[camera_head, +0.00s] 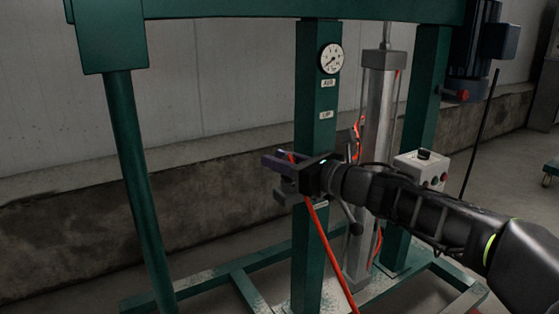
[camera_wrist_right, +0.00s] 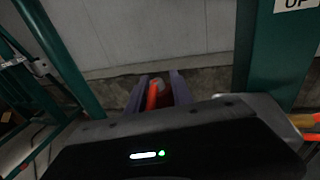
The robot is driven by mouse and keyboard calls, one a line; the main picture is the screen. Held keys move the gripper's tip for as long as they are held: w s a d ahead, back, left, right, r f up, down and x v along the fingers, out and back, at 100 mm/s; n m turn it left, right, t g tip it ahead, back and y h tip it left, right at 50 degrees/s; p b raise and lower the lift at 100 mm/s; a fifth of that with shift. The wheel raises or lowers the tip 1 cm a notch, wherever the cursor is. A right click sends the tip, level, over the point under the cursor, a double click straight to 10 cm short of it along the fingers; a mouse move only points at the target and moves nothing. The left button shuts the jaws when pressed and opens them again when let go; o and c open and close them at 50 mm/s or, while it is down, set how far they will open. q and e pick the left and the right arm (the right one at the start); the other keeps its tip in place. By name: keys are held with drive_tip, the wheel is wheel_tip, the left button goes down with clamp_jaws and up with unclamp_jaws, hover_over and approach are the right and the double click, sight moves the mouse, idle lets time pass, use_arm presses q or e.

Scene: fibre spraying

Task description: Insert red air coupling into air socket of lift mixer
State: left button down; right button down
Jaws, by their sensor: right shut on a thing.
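My right gripper (camera_head: 272,160) reaches in from the right, in front of the green post (camera_head: 316,90) of the lift mixer. Its purple fingers point left and are shut on the red air coupling; the red hose (camera_head: 326,250) hangs down from the gripper. In the right wrist view the red piece (camera_wrist_right: 152,95) shows between the two fingers, with a greyish end near the tips. A grey fitting (camera_head: 284,197) shows just below the gripper at the post; I cannot tell whether it is the air socket. My left gripper is not in view.
A pressure gauge (camera_head: 331,58) sits high on the post. Behind it stand a grey cylinder (camera_head: 376,110) and a control box (camera_head: 422,168) with buttons. A green leg (camera_head: 136,180) stands to the left. The space between leg and post is free.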

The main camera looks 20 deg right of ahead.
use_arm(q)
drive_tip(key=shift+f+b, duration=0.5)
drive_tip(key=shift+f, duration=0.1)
use_arm(e)
drive_tip(key=shift+f, duration=0.45)
drive_tip(key=c, duration=1)
unclamp_jaws()
drive_tip(key=shift+s, duration=0.1)
drive_tip(key=shift+c, duration=0.2)
drive_tip(key=shift+f, duration=0.1)
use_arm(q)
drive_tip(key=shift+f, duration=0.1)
